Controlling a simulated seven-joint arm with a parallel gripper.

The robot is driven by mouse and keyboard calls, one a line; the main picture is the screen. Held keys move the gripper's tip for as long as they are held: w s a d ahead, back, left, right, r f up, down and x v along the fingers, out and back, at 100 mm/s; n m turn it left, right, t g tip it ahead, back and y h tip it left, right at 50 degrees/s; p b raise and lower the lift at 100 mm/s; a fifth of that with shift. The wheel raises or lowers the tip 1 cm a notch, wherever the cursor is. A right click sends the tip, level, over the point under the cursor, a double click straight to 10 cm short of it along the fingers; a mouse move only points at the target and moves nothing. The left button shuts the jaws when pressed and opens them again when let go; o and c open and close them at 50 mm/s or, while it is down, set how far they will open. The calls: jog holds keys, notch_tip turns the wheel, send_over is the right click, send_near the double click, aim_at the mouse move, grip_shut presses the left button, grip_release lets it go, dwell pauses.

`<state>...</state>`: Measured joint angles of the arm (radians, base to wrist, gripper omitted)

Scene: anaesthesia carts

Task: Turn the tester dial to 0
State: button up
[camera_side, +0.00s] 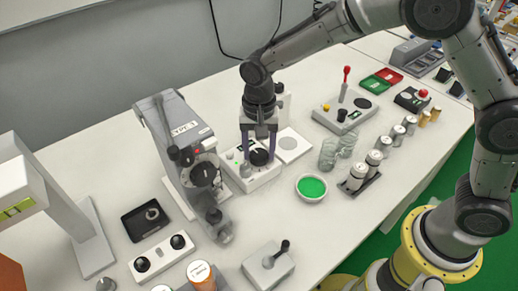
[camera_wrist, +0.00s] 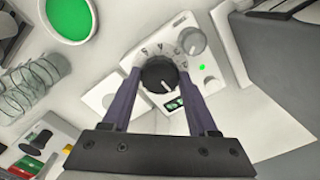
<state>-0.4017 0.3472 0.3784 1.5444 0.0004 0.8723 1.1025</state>
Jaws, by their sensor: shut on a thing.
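The tester (camera_side: 262,176) is a white box on the bench in the middle of the side view. Its black round dial (camera_wrist: 159,75) has a white pointer line, pointing to the lower right in the wrist view. Dark letter marks (camera_wrist: 160,49) curve around the dial's upper side, too small to read surely. My gripper (camera_side: 259,152) reaches down from above, its two purple fingers on either side of the dial. In the wrist view my gripper (camera_wrist: 159,72) is shut on the dial, which is still seated in the tester. The setting the pointer marks cannot be read.
On the tester are a grey knob (camera_wrist: 192,41), a green light (camera_wrist: 201,67) and a small display (camera_wrist: 175,104). A grey vaporizer (camera_side: 182,150) stands close at left. A green-filled bowl (camera_side: 311,187) and clear coiled tubing (camera_side: 337,150) lie right.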

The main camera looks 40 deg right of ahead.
aim_at(259, 153)
jog(key=shift+r+m, duration=0.15)
jog(key=shift+m, duration=0.35)
jog(key=o, duration=1.4)
jog(key=shift+c, duration=0.2)
notch_tip(259, 153, up, 14)
jog(key=shift+d, duration=0.1)
